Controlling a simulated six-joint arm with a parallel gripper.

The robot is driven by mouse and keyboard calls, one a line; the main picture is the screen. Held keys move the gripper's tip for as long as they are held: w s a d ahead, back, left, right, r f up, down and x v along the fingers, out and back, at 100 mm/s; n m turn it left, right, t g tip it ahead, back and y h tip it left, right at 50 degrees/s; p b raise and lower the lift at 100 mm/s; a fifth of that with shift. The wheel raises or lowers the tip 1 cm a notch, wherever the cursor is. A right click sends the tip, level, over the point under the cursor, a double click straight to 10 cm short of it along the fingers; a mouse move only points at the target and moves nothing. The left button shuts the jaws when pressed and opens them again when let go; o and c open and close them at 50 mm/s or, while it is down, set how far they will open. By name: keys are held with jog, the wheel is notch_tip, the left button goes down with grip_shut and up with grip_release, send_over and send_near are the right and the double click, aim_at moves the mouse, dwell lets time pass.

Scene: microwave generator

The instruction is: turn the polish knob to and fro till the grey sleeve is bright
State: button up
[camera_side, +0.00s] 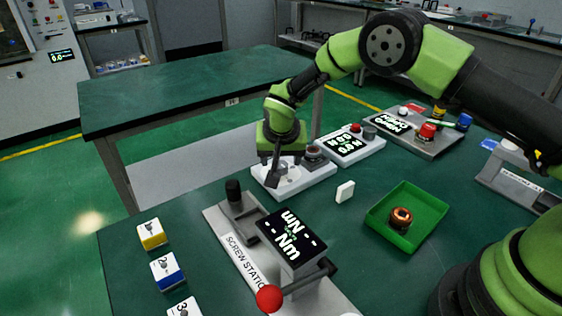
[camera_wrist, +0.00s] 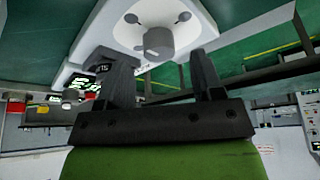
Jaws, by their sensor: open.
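My gripper (camera_side: 274,178) is open over the white station (camera_side: 312,180) on the green table. The wrist view shows its two dark fingers (camera_wrist: 165,65) apart with no object held between them. The station's white top (camera_wrist: 85,40) fills the upper part of that view, with a round pale fitting and two dark round spots. A dark round knob (camera_side: 313,151) stands at the station's back right, beside the gripper. In the wrist view a dark marked part (camera_wrist: 98,63) is partly hidden behind the left finger. I cannot make out the grey sleeve for sure.
A panel with a lit display (camera_side: 345,146) and red button stands behind. A small white block (camera_side: 345,191) and a green tray (camera_side: 437,204) holding a copper-coloured ring part (camera_side: 400,217) lie to the right. The screw station (camera_side: 243,260) with red-balled lever is in front.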

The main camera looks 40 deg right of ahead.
jog(key=shift+x, duration=1.35)
jog(key=c, duration=0.9)
jog(key=shift+n, duration=0.4)
jog(key=n+y, duration=0.1)
jog(key=n, duration=0.1)
jog(key=n+t+y, duration=0.1)
jog(key=n, duration=0.2)
jog(key=n+y, duration=0.1)
jog(key=n, duration=0.2)
jog(key=n+y, duration=0.1)
jog(key=n, duration=0.3)
jog(key=shift+d+g+y, duration=0.1)
jog(key=shift+g+y, duration=0.2)
jog(key=shift+g, duration=0.1)
jog(key=o, duration=0.9)
